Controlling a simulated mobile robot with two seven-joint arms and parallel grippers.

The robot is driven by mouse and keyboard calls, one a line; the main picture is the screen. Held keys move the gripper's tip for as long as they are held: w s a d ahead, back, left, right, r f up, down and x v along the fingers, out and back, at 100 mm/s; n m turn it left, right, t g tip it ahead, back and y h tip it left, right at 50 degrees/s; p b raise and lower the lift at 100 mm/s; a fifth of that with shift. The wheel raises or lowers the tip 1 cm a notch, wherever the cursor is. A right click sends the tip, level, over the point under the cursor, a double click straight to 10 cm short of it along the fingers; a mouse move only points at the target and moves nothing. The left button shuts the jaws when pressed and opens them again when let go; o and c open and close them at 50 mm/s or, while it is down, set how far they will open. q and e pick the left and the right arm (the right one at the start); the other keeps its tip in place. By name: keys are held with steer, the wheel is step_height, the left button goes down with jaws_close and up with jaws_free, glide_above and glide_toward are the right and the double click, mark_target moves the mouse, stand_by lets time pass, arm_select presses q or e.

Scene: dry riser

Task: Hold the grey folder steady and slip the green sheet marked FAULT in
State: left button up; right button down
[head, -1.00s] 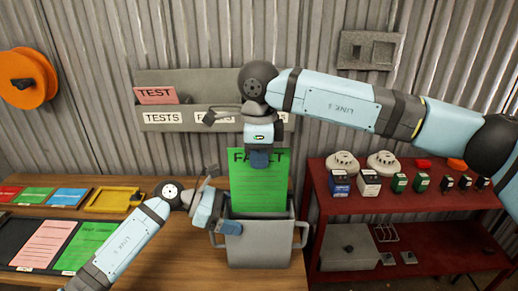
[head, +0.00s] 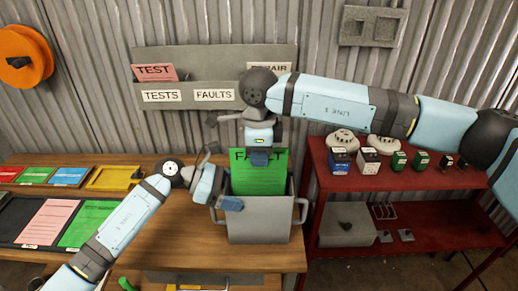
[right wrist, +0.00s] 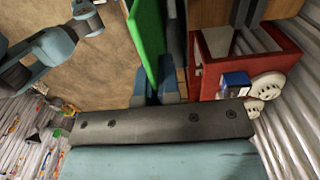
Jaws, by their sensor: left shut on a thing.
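The grey folder (head: 259,222), an open-topped pocket with a loop handle on each side, stands upright on the wooden bench. The green sheet marked FAULT (head: 259,178) is upright, its lower part inside the folder's mouth and hidden by the front wall. My right gripper (head: 260,157) is shut on the sheet's top edge; the sheet also shows edge-on in the right wrist view (right wrist: 147,40), between the fingers (right wrist: 158,90). My left gripper (head: 230,203) is shut on the folder's left side near the rim; the exact contact is partly hidden.
A grey wall rack (head: 214,60) labelled TESTS and FAULTS holds a pink TEST card (head: 154,72); my right arm covers part of it. Trays with coloured sheets (head: 70,222) lie on the bench at left. A red shelf (head: 410,185) with detectors and small boxes stands close at right.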

steer(key=shift+f, duration=1.35)
steer(key=c, duration=1.3)
jaws_free()
steer(key=shift+o, duration=0.2)
steer(key=shift+r, duration=0.1)
step_height(320, 180, up, 12)
steer(key=shift+f, duration=0.1)
